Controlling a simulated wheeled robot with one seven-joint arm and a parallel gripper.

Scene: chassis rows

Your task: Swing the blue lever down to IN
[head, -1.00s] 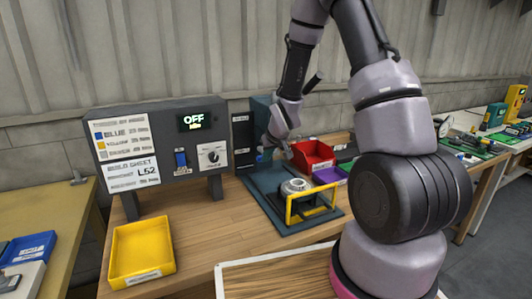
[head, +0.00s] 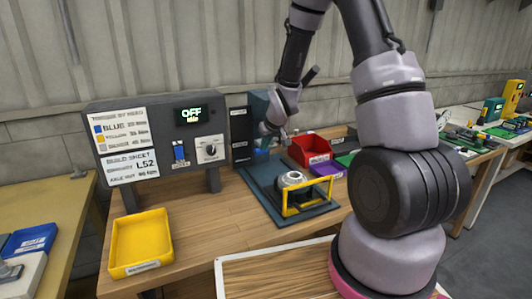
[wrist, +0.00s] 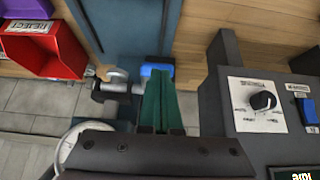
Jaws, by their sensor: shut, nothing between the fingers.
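The blue lever end (wrist: 157,70) shows in the wrist view just beyond my fingertips, beside a metal shaft with a dark collar (wrist: 112,88). My gripper (wrist: 159,80) has its green fingers pressed together, with nothing between them. Its tips overlap the near edge of the blue end; I cannot tell whether they touch. In the head view my gripper (head: 263,149) is at the dark upright post (head: 240,135) at the back of the blue-grey fixture (head: 262,190). The lever is mostly hidden there, and its IN mark cannot be read.
A control panel (head: 155,108) showing OFF, with a blue switch (head: 180,151) and a knob (head: 209,149), stands left of the post. A red bin (head: 311,148) and a purple bin (head: 328,170) stand right. A yellow frame (head: 307,196) and yellow tray (head: 141,243) are nearer.

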